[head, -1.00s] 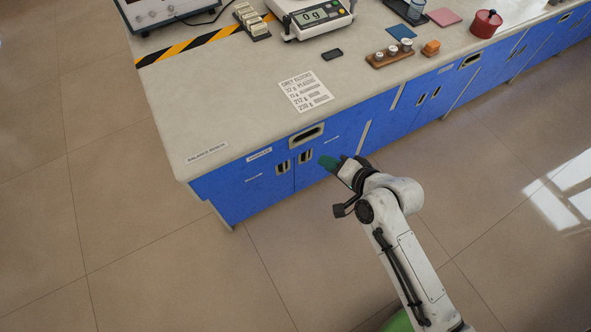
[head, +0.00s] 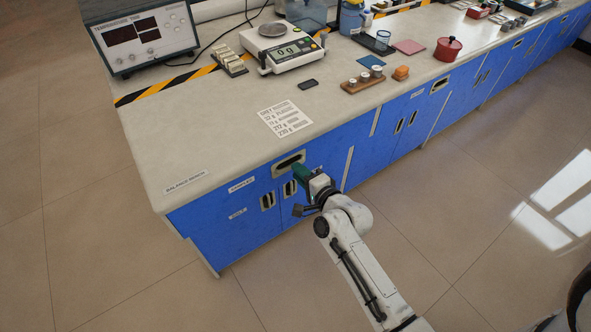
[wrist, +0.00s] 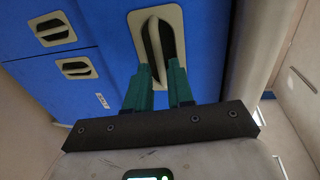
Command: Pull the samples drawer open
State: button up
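The samples drawer (head: 262,177) is a blue front under the near worktop edge, with a "SAMPLES" label at its left. It looks flush with the bench, so shut. Its pale recessed handle (head: 288,163) also shows in the wrist view (wrist: 158,40), with a dark slot. My gripper (head: 300,172) is just below and right of the handle in the head view. In the wrist view my gripper (wrist: 160,76) has two green fingers spread apart with a gap between them, overlapping the handle's near end. Nothing shows gripped; contact with the handle cannot be told.
Cupboard doors with upright handles (head: 267,201) sit below the drawer. The worktop (head: 205,140) carries a balance (head: 281,50), a paper list (head: 285,118), a wooden weight block (head: 363,83) and a red pot (head: 447,48). The floor (head: 130,270) in front is clear.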

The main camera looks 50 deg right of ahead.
jog(key=shift+x, duration=1.25)
jog(key=shift+c, duration=0.3)
grip_shut()
